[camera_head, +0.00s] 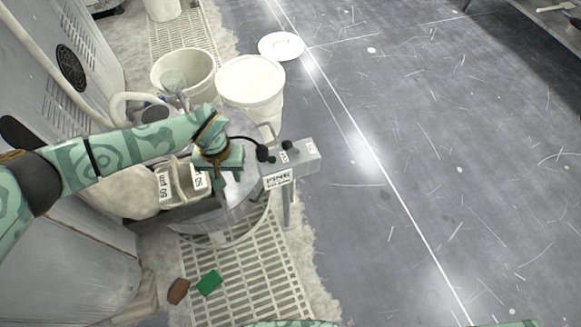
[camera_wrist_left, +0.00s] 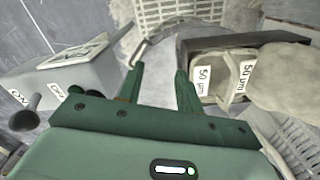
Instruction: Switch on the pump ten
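A grey switch box (camera_head: 292,163) on a post stands right of my left gripper in the head view. It has black knobs (camera_head: 263,154) and a white front label too small to read. In the left wrist view the box (camera_wrist_left: 85,65) is at the left, with "ON" and "OFF" labels and a dark lever (camera_wrist_left: 27,118) sticking out. My left gripper (camera_head: 222,180) hangs over the round metal drum beside the box, apart from the box. In the wrist view its fingers (camera_wrist_left: 158,88) are spread with nothing between them. My right gripper is not in view.
A metal drum (camera_head: 240,212) is below my left gripper. Bags labelled "50 µm" (camera_head: 180,183) sit left of it. White buckets (camera_head: 250,82) stand behind. Green (camera_head: 209,283) and brown (camera_head: 178,291) blocks lie on the floor grating. The grey floor at right is largely open.

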